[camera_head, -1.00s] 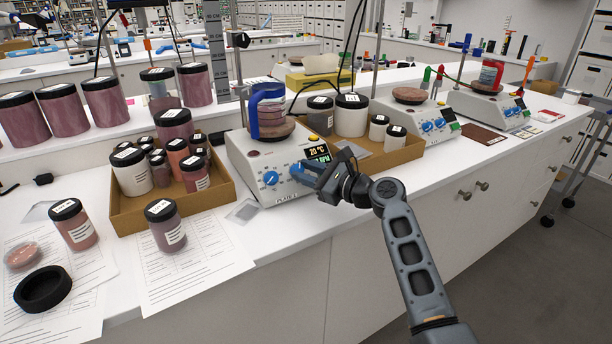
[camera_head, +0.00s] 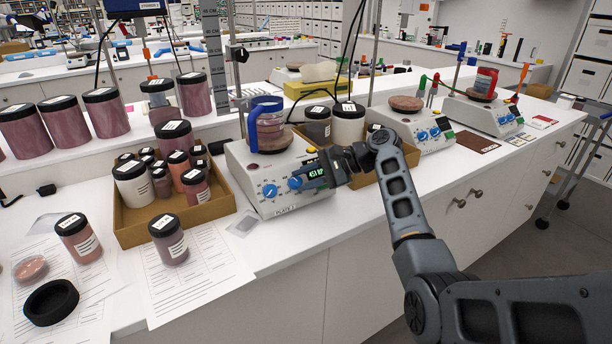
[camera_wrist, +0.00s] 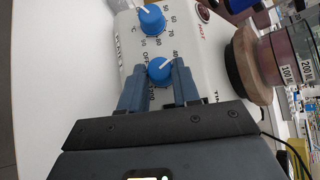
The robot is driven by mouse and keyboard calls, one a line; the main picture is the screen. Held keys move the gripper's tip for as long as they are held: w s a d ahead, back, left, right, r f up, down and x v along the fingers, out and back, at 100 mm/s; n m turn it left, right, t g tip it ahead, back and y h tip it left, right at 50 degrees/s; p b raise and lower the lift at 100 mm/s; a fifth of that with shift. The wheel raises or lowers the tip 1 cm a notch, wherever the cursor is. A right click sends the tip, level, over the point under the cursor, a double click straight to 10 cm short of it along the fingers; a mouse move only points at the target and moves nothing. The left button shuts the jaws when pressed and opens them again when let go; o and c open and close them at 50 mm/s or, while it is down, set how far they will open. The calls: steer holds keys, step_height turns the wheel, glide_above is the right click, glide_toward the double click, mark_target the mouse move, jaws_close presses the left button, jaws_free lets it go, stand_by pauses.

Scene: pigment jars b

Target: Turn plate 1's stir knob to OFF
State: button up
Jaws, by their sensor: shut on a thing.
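Plate 1 (camera_head: 243,172) is a white hotplate stirrer left of centre in the head view. Its left blue knob (camera_head: 270,190) is free. My gripper (camera_head: 312,174) reaches from the right to the right blue knob (camera_head: 295,183). In the wrist view, my gripper's (camera_wrist: 158,84) two blue fingers lie on either side of the stir knob (camera_wrist: 159,70), shut on it. The knob's white mark points up and right, near a "40"; the "OFF" lettering is left of the knob. The other knob (camera_wrist: 151,18) is above. The display (camera_head: 313,172) is partly hidden by my gripper.
A beaker (camera_head: 268,127) with a blue holder stands on plate 1. A cardboard tray of jars (camera_head: 179,221) is close on its left; another tray (camera_head: 362,180) with jars is on its right. Two more hotplates (camera_head: 425,143) stand further right. The counter front below plate 1 is clear.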

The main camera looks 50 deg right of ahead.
steer(key=n+g, duration=0.1)
steer(key=n+g+p, duration=0.1)
steer(key=n+g, duration=0.1)
steer(key=n, duration=0.1)
steer(key=shift+w+r+g, duration=0.3)
steer(key=n+g, duration=0.1)
steer(key=n+g+h, duration=0.1)
steer(key=n+h, duration=0.1)
steer(key=n, duration=0.1)
steer(key=shift+w+a+r+g+p, duration=0.15)
steer(key=shift+w+g+p, duration=0.15)
steer(key=shift+g, duration=0.1)
steer(key=n, duration=0.1)
steer(key=n+g+h, duration=0.2)
steer(key=shift+w+a+r, duration=0.1)
steer(key=shift+w+a, duration=0.05)
steer(key=shift+a, duration=0.1)
steer(key=n+h, duration=0.1)
steer(key=n+g+h, duration=0.1)
steer(key=n+h, duration=0.1)
steer(key=shift+w+a+n+g, duration=0.1)
steer(key=shift+a+n+g, duration=0.2)
steer(key=shift+h, duration=0.4)
steer(key=o, duration=1.1)
steer(key=shift+c, duration=0.2)
steer(key=shift+r, duration=0.2)
